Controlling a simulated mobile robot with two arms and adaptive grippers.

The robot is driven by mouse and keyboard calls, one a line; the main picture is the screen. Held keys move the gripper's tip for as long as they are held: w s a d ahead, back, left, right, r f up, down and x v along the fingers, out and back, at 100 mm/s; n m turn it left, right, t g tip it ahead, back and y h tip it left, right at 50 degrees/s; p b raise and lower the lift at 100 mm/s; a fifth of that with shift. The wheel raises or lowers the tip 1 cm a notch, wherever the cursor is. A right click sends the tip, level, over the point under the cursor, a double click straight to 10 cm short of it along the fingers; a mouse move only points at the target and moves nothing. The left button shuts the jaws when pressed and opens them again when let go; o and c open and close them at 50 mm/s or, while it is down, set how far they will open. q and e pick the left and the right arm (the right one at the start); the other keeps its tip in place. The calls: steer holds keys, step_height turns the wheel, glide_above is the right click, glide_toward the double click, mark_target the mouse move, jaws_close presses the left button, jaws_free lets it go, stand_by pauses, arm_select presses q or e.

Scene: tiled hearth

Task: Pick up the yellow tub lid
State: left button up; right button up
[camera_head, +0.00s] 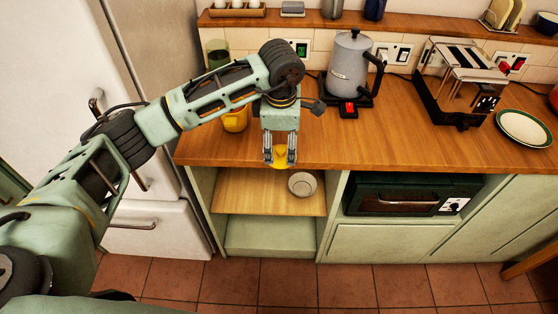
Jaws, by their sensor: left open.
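A yellow thing that looks like the tub lid (280,156) shows between the fingers of my left gripper, at the front edge of the wooden counter. My left gripper (280,162) points down there with its two fingers apart, one on each side of the yellow piece. Whether the fingers touch it is too small to tell, and the gripper hides part of it. A yellow tub (236,120) stands on the counter to the left, partly behind my left arm. My right gripper is out of view.
A grey kettle (348,68) stands behind and right on the counter (400,146). A toaster-like frame (462,75) and a plate (524,128) are farther right. Below, an open shelf (250,190) holds a small bowl (302,184), beside an oven (405,194). Counter right of my gripper is clear.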

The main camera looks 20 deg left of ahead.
mark_target(282, 150)
arm_select(q)
steer(key=f+p, duration=0.1)
steer(key=w+f, duration=0.1)
steer(key=f, duration=0.1)
steer(key=shift+w+f+p, duration=0.1)
steer(key=shift+w+p, duration=0.1)
steer(key=shift+p, duration=0.2)
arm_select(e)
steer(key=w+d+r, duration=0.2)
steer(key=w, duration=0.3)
arm_select(q)
step_height(282, 150, down, 3)
steer(key=shift+w+a+p, duration=0.1)
steer(key=shift+w+p, duration=0.05)
steer(key=shift+p, duration=0.2)
steer(key=c, duration=0.6)
steer(key=shift+c, duration=0.8)
steer(key=c, duration=0.4)
steer(key=shift+c, duration=0.2)
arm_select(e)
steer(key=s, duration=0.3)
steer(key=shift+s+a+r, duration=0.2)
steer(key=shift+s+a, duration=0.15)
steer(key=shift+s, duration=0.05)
